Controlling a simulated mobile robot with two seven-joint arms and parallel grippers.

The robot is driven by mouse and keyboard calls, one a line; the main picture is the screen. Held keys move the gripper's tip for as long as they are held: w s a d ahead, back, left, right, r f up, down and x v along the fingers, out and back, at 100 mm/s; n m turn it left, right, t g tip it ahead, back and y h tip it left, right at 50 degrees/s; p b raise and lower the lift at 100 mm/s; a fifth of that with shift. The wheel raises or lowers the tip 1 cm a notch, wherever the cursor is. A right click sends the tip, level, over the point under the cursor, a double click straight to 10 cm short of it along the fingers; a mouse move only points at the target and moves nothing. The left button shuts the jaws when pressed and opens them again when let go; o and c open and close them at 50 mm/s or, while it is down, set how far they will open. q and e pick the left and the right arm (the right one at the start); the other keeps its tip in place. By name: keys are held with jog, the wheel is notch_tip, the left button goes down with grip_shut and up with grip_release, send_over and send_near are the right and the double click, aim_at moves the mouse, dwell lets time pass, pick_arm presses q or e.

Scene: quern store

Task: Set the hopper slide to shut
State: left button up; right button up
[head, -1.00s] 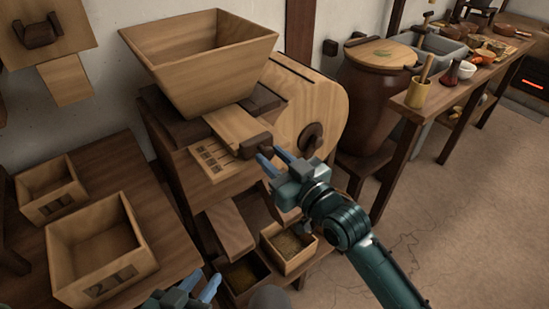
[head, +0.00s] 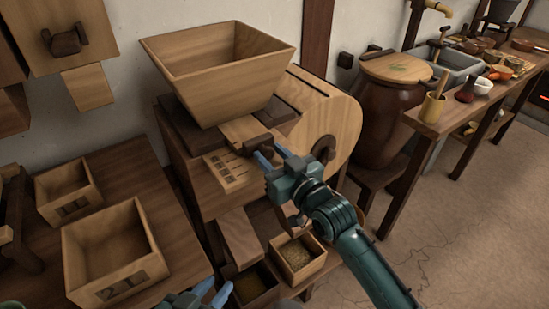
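The hopper slide (head: 240,130) is a pale wooden board with a dark handle (head: 259,144) at its outer end. It sticks out a short way from under the wooden hopper (head: 218,75), above a plate with dark marks (head: 228,171). My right gripper (head: 266,153) is at the handle, its blue fingers apart and their tips at the handle's near side. I cannot tell whether they clasp it. My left gripper (head: 214,291) is low at the bottom edge, partly cut off, its fingers apart and empty, away from the slide.
Two open wooden boxes (head: 110,262) stand on the left table. Below the mill, a sloping chute (head: 240,238) ends near two small bins (head: 298,262). A large brown jar (head: 385,110) and a crowded bench stand to the right. The floor at right is clear.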

jog(key=shift+o, duration=1.3)
jog(key=shift+s+f, duration=0.1)
jog(key=v, duration=1.3)
